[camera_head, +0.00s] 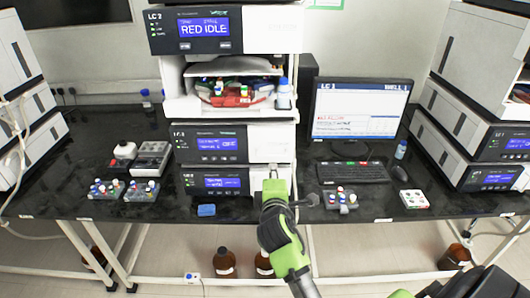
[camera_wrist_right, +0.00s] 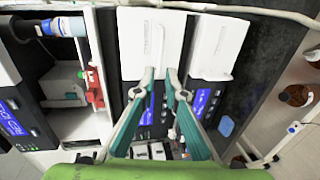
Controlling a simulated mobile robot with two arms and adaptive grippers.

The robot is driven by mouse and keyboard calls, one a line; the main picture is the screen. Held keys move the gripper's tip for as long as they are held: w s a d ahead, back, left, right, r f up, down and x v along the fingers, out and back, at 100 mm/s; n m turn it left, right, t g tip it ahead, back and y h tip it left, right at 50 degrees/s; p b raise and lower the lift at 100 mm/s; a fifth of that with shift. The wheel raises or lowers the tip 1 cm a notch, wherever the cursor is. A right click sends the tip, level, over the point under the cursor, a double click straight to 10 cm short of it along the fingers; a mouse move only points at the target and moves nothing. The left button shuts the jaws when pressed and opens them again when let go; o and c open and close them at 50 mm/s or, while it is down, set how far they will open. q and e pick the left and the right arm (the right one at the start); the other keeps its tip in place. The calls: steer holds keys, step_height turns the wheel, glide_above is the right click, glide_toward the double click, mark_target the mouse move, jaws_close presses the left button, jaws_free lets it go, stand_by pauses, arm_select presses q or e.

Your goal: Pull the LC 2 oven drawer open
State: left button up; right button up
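The LC 2 stack stands mid-bench in the head view. Its two lower modules, the upper one (camera_head: 209,143) and the bottom one (camera_head: 212,181), have dark display fronts and white panels at their right ends. I cannot read which is the oven. In the right wrist view the upper module's white panel (camera_wrist_right: 150,38) and the bottom module's white panel (camera_wrist_right: 218,45) lie side by side. My right gripper (camera_head: 272,178) is before these panels; its fingertips (camera_wrist_right: 160,76) are a small gap apart, near the upper panel's edge. I see nothing clearly held. My left gripper is not in view.
Above, a shelf holds bottles and a red tray (camera_head: 232,100), under the RED IDLE module (camera_head: 204,29). A monitor (camera_head: 358,108), keyboard (camera_head: 352,172) and vial rack (camera_head: 341,199) stand to the right. A blue sponge-like block (camera_head: 207,210) lies near the front edge.

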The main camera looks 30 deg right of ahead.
steer(key=p, duration=0.2)
glide_toward(266, 144)
steer(key=w+d+f, duration=0.4)
steer(key=shift+w+d+f, duration=0.3)
steer(key=shift+d, duration=0.2)
steer(key=shift+c, duration=0.3)
jaws_close()
steer(key=shift+b, duration=0.3)
